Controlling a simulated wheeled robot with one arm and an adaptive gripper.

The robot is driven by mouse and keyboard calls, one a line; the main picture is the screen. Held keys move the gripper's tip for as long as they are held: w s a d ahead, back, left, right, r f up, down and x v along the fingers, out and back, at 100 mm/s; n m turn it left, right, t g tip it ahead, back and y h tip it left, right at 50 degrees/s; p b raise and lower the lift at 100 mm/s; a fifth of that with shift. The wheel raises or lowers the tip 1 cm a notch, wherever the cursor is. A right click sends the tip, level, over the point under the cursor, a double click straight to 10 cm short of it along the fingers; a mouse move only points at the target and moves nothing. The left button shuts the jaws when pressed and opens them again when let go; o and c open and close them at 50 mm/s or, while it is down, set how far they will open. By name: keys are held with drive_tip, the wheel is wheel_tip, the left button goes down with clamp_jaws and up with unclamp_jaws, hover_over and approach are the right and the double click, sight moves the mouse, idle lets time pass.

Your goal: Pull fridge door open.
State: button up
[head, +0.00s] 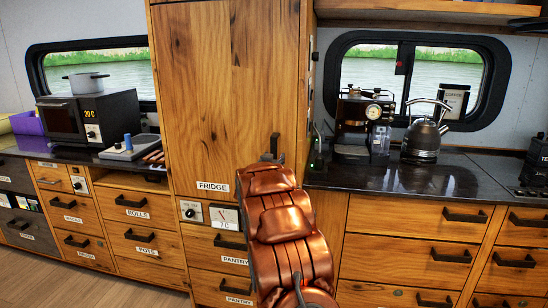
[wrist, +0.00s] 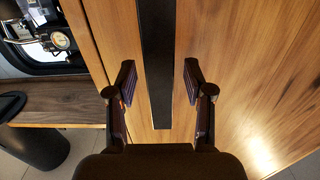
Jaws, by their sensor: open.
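The fridge door (head: 222,90) is a tall wooden panel with a FRIDGE label, and it looks closed. It fills much of the wrist view (wrist: 240,70). Its black vertical handle (wrist: 156,60) runs down the middle of the wrist view, and its upper end shows in the head view (head: 274,142). My gripper (wrist: 157,78) is open, with one finger on each side of the handle. A gap shows between each finger and the handle. In the head view my copper-coloured arm hides most of the gripper and the handle's lower part.
Pantry drawers (head: 225,258) are below the fridge. The dark counter (head: 415,182) to the right holds an espresso machine (head: 360,125) and a kettle (head: 424,135). The left counter holds a microwave (head: 88,117). Open wooden floor (head: 60,280) shows at lower left.

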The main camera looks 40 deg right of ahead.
drive_tip(key=shift+w+d, duration=0.1)
drive_tip(key=shift+d, duration=0.05)
drive_tip(key=shift+c, duration=0.2)
clamp_jaws()
idle(0.5)
